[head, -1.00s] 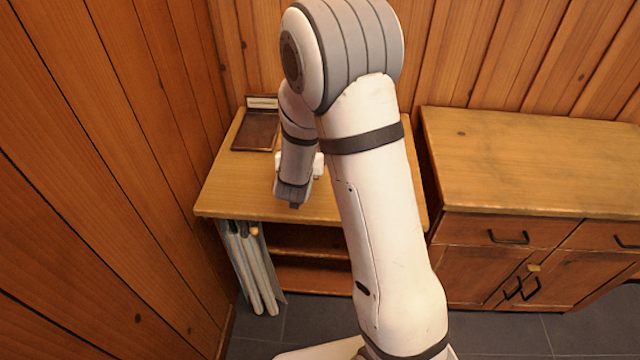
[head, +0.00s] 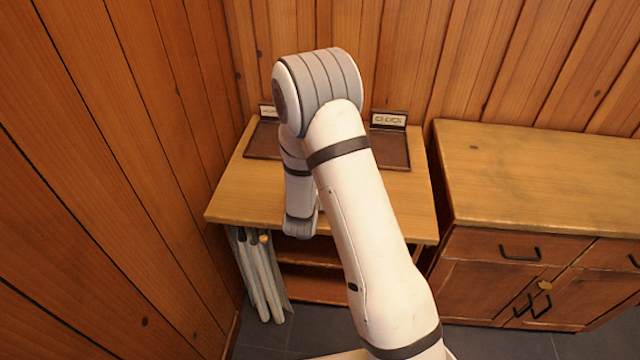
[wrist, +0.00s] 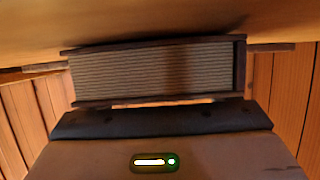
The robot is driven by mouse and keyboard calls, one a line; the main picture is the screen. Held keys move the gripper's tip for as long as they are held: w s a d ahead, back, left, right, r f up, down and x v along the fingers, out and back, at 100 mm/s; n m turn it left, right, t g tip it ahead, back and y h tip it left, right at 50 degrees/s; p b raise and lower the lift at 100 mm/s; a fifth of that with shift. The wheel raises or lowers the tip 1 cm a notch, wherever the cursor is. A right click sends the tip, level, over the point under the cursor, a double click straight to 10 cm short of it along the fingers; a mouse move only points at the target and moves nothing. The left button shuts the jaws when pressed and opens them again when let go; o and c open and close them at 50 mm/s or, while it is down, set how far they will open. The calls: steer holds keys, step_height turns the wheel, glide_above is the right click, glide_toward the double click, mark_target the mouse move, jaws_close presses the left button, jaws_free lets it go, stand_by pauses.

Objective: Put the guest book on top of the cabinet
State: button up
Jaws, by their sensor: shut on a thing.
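The guest book (wrist: 155,72) shows close up in the wrist view, its pale page edges toward the camera between dark covers. My gripper (wrist: 160,120) is shut on it; the fingertips are hard to make out. In the head view the book and the gripper's jaws are hidden behind my wrist, which is at the front edge of the desk. The cabinet (head: 540,180) is the wooden sideboard at the right, with drawers, doors and black handles. Its visible top is bare.
The wooden desk (head: 235,190) carries two dark trays with label stands, one at the left (head: 262,140) and one at the right (head: 392,150). Open shelves are below its top. A narrow gap separates desk and cabinet.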

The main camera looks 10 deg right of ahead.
steer(key=shift+f, duration=0.1)
steer(key=o, duration=1.1)
steer(key=shift+c, duration=0.2)
